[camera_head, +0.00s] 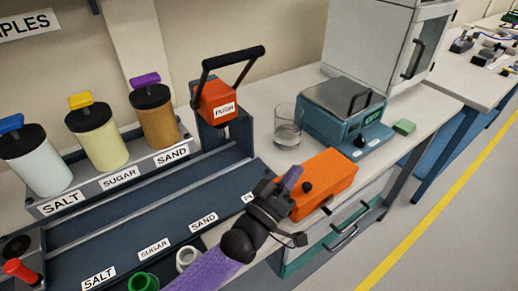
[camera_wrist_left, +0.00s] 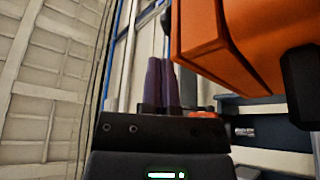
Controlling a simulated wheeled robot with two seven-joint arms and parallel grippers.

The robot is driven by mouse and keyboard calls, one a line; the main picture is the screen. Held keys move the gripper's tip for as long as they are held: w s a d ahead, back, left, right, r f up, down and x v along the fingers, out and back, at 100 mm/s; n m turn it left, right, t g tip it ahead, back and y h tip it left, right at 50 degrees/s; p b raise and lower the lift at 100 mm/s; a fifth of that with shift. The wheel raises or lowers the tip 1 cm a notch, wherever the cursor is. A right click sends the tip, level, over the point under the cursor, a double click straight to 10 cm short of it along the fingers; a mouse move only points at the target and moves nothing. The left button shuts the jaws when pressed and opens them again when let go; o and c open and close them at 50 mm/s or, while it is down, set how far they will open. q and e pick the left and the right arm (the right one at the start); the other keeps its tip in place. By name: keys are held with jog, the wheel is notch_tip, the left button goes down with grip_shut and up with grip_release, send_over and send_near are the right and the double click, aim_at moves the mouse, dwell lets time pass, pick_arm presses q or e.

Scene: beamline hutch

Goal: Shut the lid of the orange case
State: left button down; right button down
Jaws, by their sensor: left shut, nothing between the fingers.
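My right gripper is out of view.
A glass beaker (camera_head: 287,128) and a teal balance (camera_head: 345,112) stand behind the case. A red PUSH unit with a black handle (camera_head: 216,103) stands to the left. Labelled jars (camera_head: 97,136) line the back left. A green block (camera_head: 404,127) lies at the right.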

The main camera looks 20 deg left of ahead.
aim_at(297, 199)
pick_arm(q)
jog(key=shift+s+d+f+b, duration=0.15)
jog(key=shift+s+d+f, duration=0.2)
jog(key=shift+d+f, duration=0.15)
jog(key=shift+s+d+f+b, duration=0.15)
jog(key=shift+s+d+f, duration=0.2)
jog(key=shift+f, duration=0.25)
jog(key=shift+f, duration=0.1)
jog(key=s+a+p, duration=0.2)
jog(key=s+a, duration=0.3)
jog(key=s, duration=0.7)
jog(key=shift+f+p, duration=0.2)
jog(key=shift+p, duration=0.2)
